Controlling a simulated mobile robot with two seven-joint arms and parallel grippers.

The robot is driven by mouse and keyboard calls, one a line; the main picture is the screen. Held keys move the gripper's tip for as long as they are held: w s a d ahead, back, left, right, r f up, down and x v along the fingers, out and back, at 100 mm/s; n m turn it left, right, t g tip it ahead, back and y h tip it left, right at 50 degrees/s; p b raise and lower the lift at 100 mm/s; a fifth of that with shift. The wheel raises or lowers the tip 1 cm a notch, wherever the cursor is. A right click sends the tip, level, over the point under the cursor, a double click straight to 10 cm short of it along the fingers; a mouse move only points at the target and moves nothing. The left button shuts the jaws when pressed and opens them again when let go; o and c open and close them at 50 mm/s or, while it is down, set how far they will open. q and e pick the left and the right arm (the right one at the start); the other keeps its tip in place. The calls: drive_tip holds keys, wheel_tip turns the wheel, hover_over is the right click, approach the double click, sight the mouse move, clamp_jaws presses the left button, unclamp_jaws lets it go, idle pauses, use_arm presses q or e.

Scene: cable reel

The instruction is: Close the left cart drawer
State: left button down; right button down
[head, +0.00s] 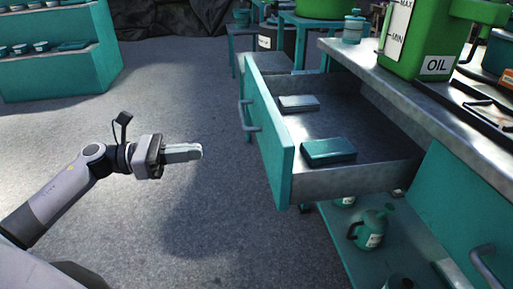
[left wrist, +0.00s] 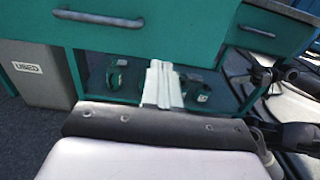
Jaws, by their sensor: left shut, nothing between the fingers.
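The left cart drawer (head: 270,138) is pulled open in the head view, with a teal front and a grey handle (head: 248,115). A teal box (head: 328,151) and a grey box (head: 298,103) lie inside it. My left gripper (head: 200,151) is shut and empty, to the left of the drawer front and apart from it. In the left wrist view, the shut fingers (left wrist: 162,72) point toward the cart, below a teal drawer front with a handle (left wrist: 98,18). My right gripper is not in view.
The cart top (head: 385,75) carries a green oil can (head: 425,40) and a small bottle (head: 353,27). A lower shelf holds a teal oiler (head: 371,229). A teal shelf unit (head: 60,60) stands at back left. The floor left of the drawer is clear.

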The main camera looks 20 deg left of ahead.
sight(265, 145)
use_arm(q)
drive_tip(key=x, duration=1.3)
drive_tip(key=shift+w+d+b, duration=0.1)
drive_tip(key=shift+b, duration=0.2)
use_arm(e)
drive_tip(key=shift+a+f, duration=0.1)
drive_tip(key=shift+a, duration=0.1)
